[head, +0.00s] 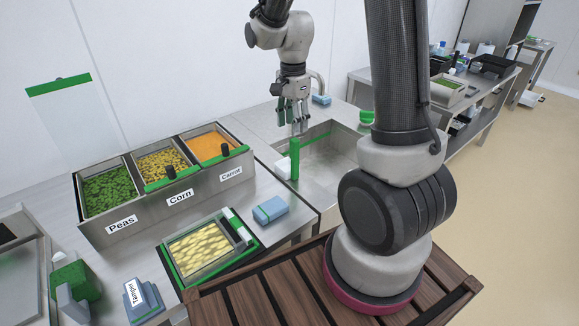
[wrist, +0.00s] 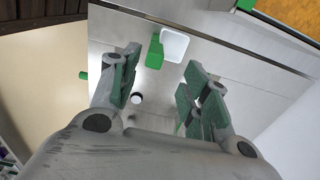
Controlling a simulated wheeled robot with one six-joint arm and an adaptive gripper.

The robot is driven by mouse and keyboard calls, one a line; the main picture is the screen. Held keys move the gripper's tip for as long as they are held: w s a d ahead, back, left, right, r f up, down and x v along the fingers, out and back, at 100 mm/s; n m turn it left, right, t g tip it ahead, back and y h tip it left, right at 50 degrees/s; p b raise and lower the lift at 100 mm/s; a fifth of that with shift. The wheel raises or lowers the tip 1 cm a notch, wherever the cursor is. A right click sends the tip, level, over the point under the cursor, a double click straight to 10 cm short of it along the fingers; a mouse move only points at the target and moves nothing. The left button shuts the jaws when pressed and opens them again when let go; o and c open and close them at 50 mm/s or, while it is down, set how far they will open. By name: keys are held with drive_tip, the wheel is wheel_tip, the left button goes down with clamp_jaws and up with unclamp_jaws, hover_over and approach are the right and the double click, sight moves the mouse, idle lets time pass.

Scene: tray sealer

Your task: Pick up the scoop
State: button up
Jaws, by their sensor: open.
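The scoop has a green handle (head: 294,160) and a white bowl (head: 282,166). In the head view it is at the left edge of the sink, its handle upright. In the wrist view, the green handle (wrist: 154,52) and white bowl (wrist: 174,45) show beyond the fingertips, roughly between the two fingers. My gripper (head: 292,118) points down above the scoop, open and empty. It also shows in the wrist view (wrist: 162,68), with its fingers apart. I see no contact with the scoop. What the scoop rests on is unclear.
The steel sink (head: 335,158) lies right of the scoop. Bins of peas (head: 112,190), corn (head: 163,163) and carrot (head: 210,145) stand left. A filled tray in a green frame (head: 165,262) and a blue sponge (head: 269,210) are in front. A green object (head: 367,117) is behind the sink.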

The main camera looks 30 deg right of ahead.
sight(295, 139)
drive_tip(key=f, duration=0.7)
drive_tip(key=shift+s+d, duration=0.2)
drive_tip(key=shift+s, duration=0.15)
drive_tip(key=shift+c, duration=0.2)
drive_tip(key=shift+r, duration=0.1)
clamp_jaws()
